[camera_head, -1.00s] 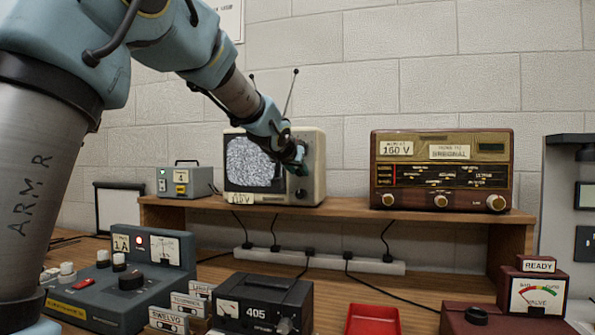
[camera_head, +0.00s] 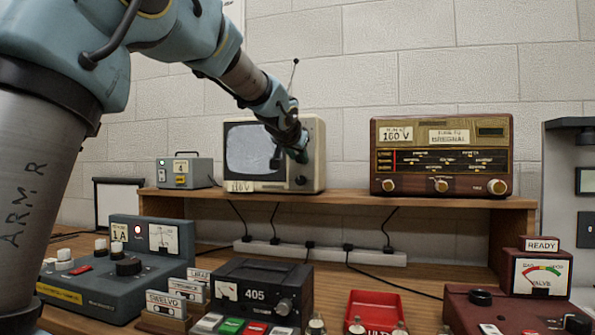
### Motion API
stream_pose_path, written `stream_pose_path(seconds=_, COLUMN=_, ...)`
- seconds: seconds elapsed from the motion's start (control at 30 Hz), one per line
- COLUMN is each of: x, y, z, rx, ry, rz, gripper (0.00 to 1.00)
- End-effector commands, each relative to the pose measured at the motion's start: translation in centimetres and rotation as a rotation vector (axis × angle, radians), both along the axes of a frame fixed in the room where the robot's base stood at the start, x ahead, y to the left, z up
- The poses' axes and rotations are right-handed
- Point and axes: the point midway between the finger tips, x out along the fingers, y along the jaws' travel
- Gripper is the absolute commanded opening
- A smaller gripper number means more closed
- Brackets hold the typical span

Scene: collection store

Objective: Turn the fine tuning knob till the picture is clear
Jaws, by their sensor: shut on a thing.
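The television (camera_head: 317,165), with a cream case, stands on the wooden shelf, and its label seems to read 160 V. Its screen (camera_head: 246,145) is an even, pale grey with no strong snow; I cannot make out a picture on it. A dark knob (camera_head: 300,181) shows low on its right-hand panel. My gripper (camera_head: 290,157) is at the upper part of that panel, its fingers overlapping the screen's right edge. It is shut on a control there, which looks to be the fine tuning knob; the fingers hide that knob.
A brown radio (camera_head: 445,160) stands right of the television and a grey box (camera_head: 190,173) left of it. Below are a blue-grey control unit (camera_head: 120,285), a black 405 unit (camera_head: 262,290), a red tray (camera_head: 375,296) and a red valve tester (camera_head: 520,310). Cables hang under the shelf (camera_head: 340,195).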

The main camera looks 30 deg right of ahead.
Motion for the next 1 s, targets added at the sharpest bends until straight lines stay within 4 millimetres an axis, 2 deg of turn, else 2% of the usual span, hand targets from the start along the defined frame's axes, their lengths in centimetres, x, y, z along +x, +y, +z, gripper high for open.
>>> stream_pose_path(seconds=0.07, x=-0.13, y=-0.18, z=-0.71, rx=0.028, ry=-0.032, rz=-0.003, gripper=0.0)
stream_pose_path(seconds=0.33, x=-0.17, y=-0.17, z=-0.28, rx=0.117, ry=-0.112, rz=-0.001, gripper=0.0)
stream_pose_path(seconds=0.7, x=-0.16, y=-0.13, z=0.0, rx=0.128, ry=-0.118, rz=0.0, gripper=0.0)
stream_pose_path(seconds=0.73, x=-0.15, y=-0.13, z=0.01, rx=0.128, ry=-0.118, rz=0.0, gripper=0.35)
stream_pose_path(seconds=1.0, x=-0.14, y=-0.12, z=-0.01, rx=0.128, ry=-0.118, rz=0.0, gripper=0.63)
